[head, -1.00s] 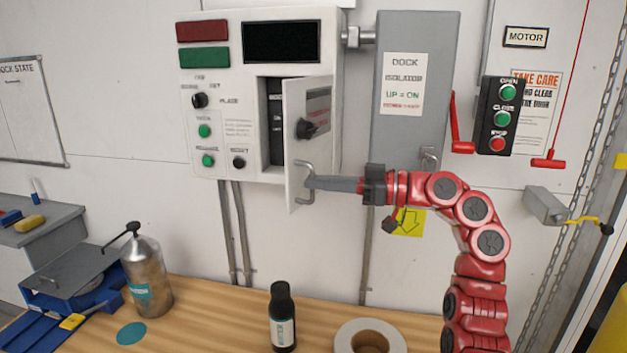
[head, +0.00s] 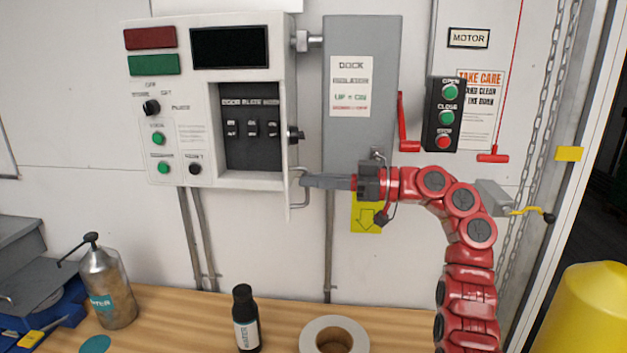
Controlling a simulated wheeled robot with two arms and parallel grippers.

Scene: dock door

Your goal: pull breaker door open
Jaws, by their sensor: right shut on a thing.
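The breaker door (head: 293,176) on the white control panel (head: 205,60) stands swung out, seen nearly edge-on at the right side of its opening. Behind it, the recess shows a dark breaker block (head: 252,128) with several switches. The door's metal handle (head: 300,190) sits low on the door. My right gripper (head: 305,181) comes in from the right and is shut on the handle. The handle's far side is partly hidden by the fingers. My left gripper is out of view.
A grey dock isolator box (head: 362,130) with a red lever (head: 405,125) stands right of the panel. A yellow bollard (head: 590,310) stands at right.

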